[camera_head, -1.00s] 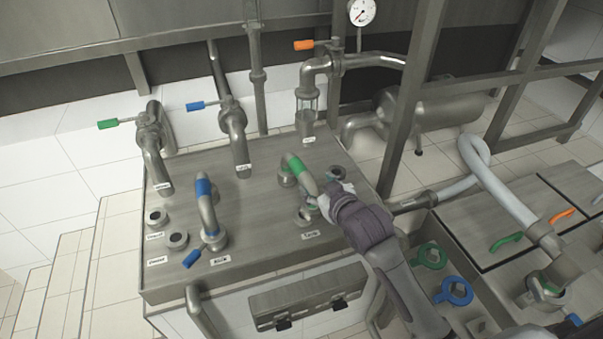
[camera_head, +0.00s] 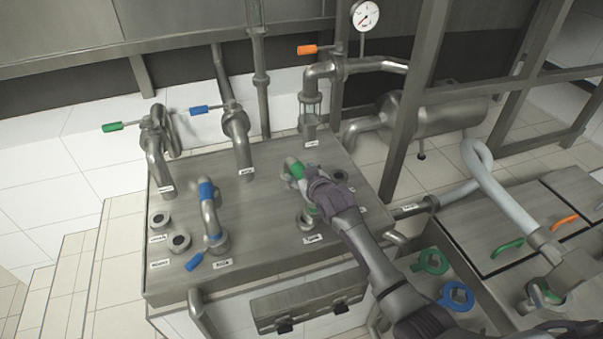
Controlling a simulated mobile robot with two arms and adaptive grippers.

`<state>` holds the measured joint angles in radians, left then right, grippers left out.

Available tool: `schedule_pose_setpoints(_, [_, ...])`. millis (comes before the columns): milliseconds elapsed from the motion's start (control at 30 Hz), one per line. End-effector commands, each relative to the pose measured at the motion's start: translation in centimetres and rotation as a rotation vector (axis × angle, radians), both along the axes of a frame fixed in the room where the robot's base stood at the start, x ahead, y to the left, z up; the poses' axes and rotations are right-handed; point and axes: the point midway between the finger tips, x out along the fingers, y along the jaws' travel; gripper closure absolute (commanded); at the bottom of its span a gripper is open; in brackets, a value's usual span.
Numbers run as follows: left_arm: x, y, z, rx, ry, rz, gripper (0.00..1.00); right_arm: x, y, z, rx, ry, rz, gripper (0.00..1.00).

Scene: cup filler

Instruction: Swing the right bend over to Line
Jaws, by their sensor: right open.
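The right bend (camera_head: 293,167) is a short steel pipe bend with a green band, on the right half of the steel panel (camera_head: 262,255). My right gripper (camera_head: 308,188) is open at the bend, its fingers overlapping it from the right. I cannot tell whether they touch it. The hand hides most of the bend's lower part and the ports behind. A round port (camera_head: 306,220) shows just in front of the hand, with a small label (camera_head: 313,239) too small to read surely. I cannot tell which label is Line. My left gripper is out of view.
The left bend (camera_head: 207,196) with a blue band and blue handle stands left on the panel, beside two open ports (camera_head: 179,242). Fixed pipes (camera_head: 238,143) rise behind, and a sight glass (camera_head: 310,103) stands at the back. A steel frame post (camera_head: 405,110) stands right of the panel.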

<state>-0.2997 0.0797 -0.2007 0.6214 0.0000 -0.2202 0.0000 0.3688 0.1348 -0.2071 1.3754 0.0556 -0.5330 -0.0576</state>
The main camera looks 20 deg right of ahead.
Motion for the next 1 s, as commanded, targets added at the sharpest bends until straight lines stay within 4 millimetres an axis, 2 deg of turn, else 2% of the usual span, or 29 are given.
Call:
schedule_pose_setpoints(267, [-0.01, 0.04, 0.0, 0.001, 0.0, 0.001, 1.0, 0.1, 0.02, 0.01, 0.0, -0.001, 0.0, 0.36])
schedule_pose_setpoints(600, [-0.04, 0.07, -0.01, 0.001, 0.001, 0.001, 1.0, 0.09, 0.0, 0.0, 0.0, -0.001, 0.0, 0.93])
schedule_pose_setpoints(667, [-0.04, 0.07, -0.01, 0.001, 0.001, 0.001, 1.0, 0.08, 0.0, 0.0, 0.0, -0.001, 0.0, 1.0])
schedule_pose_setpoints(1000, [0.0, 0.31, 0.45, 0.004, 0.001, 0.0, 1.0, -0.35, -0.73, 0.1, -0.002, 0.001, 0.0, 1.0])
